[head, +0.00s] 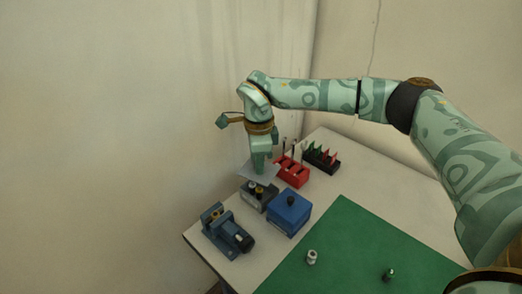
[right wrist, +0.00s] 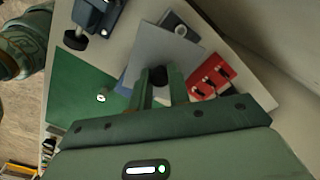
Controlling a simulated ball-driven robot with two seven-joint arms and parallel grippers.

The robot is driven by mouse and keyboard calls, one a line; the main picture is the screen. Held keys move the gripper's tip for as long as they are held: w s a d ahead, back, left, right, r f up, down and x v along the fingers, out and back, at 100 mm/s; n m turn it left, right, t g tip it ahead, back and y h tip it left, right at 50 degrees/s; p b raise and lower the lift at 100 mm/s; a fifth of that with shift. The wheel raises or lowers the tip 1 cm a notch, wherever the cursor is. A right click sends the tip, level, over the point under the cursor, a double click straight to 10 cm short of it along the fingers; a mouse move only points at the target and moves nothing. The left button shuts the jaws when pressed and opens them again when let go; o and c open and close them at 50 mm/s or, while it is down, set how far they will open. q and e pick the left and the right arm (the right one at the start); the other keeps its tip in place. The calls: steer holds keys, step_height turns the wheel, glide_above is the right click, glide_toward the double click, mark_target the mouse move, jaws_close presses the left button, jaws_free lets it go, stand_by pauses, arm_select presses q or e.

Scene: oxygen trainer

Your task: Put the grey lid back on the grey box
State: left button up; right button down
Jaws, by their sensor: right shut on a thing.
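My right gripper (head: 259,168) points down and is shut on the dark knob of the grey lid (head: 245,169). The lid is a thin, light grey plate, held slightly tilted in the head view above and behind the grey box (head: 247,202). The box is open, with small dark and yellowish things showing in it. In the right wrist view the fingers (right wrist: 160,80) pinch the knob, and the lid (right wrist: 165,48) hides much of what lies below. My left gripper is not in view.
A blue box (head: 284,222) with a black knob stands right of the grey box. A blue machine (head: 227,236) stands in front. A red holder (head: 293,172) and a black rack (head: 322,160) stand behind. A green mat (head: 350,240) bears two small parts.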

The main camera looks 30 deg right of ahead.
steer(key=shift+w+d+r+m, duration=0.2)
steer(key=shift+w+d+m, duration=0.3)
steer(key=shift+m, duration=0.4)
steer(key=shift+w+f+m, duration=0.1)
steer(key=shift+w+m, duration=0.4)
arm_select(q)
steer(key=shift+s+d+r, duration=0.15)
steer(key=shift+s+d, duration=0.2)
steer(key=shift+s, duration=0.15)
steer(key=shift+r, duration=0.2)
arm_select(e)
steer(key=shift+p, duration=0.45)
steer(key=shift+f+b, duration=0.9)
steer(key=shift+f, duration=1.6)
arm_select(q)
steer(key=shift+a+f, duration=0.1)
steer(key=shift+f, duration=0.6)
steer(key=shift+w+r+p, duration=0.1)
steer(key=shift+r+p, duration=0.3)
